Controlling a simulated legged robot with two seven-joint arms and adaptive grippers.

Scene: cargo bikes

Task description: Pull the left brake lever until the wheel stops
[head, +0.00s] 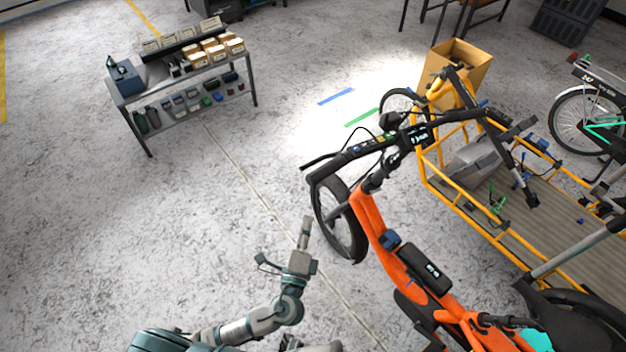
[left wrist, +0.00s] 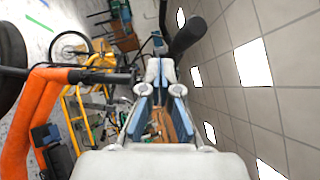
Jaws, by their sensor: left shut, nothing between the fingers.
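The orange bike (head: 375,225) stands right of centre in the head view, with its black handlebar (head: 375,146) across the top. The thin dark left brake lever (head: 318,162) juts out by the handlebar's left end. The black front wheel (head: 340,222) is below the bar; whether it turns cannot be told. My left gripper (head: 305,222) is shut and empty, pointing up, below the lever and left of the wheel, apart from both. In the left wrist view its fingers (left wrist: 160,70) point toward a dark handlebar grip (left wrist: 188,38). My right gripper is not in view.
A yellow-framed cargo bed (head: 470,215) stands close on the right, with a cardboard box (head: 455,70) at its far end. A shelf table (head: 185,85) with boxes and tools is at the back left. The floor left of the bike is clear.

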